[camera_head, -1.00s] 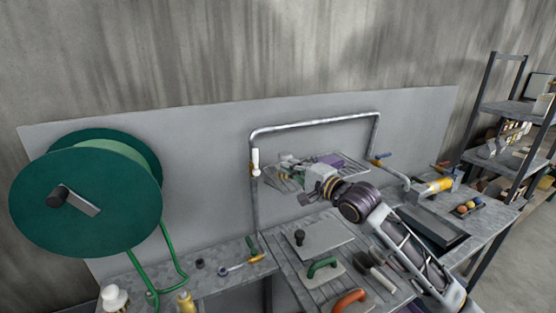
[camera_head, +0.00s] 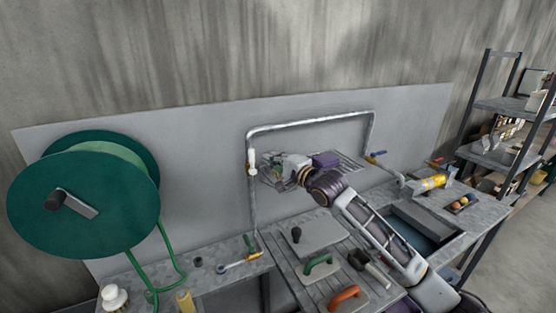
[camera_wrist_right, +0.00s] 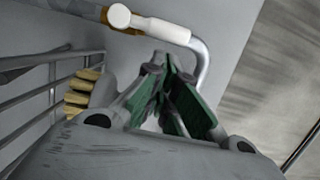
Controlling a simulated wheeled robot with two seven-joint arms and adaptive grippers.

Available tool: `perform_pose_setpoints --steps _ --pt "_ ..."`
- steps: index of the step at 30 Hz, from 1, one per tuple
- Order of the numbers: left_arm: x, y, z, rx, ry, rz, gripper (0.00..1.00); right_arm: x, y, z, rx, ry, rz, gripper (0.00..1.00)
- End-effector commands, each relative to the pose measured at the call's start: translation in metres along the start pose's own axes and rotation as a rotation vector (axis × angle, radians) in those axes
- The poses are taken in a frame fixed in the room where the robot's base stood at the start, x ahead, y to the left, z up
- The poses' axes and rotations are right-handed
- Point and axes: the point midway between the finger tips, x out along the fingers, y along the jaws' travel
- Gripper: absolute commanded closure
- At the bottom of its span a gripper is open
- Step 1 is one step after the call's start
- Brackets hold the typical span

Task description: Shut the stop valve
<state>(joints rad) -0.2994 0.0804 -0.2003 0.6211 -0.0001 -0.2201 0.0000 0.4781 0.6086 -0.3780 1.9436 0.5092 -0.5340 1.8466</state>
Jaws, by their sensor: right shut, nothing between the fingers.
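A valve with a white lever handle (camera_head: 251,159) sits on the left upright of the grey pipe (camera_head: 310,124), its handle roughly in line with the upright. The white handle (camera_wrist_right: 152,26) also shows in the right wrist view, just beyond the fingertips. A second valve with a blue handle (camera_head: 377,155) is on the pipe's right side. My right gripper (camera_head: 268,168) is shut and empty, just right of the white-handled valve. Its green-padded fingers (camera_wrist_right: 168,72) point at the handle; I cannot tell whether they touch it. My left gripper is out of view.
A wire rack (camera_head: 352,167) with a purple block (camera_head: 325,160) is on the wall behind my right gripper. A green hose reel (camera_head: 85,205) stands at the left. Trowels, including a green-handled one (camera_head: 318,264), lie on the bench below. A shelf (camera_head: 505,105) stands at the right.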

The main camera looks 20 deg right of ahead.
Motion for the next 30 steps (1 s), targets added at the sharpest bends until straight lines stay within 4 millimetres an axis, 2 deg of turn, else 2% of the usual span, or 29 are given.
perform_pose_setpoints --steps 6,12,30 --pt "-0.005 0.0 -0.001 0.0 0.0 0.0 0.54 0.018 -0.002 -0.001 0.001 0.001 -0.001 1.0" --pt "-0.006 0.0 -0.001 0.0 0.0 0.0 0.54 0.026 -0.001 0.0 0.001 0.0 -0.001 1.0" --pt "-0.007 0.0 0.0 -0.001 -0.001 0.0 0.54 0.029 -0.001 -0.001 0.0 0.0 -0.001 1.0"
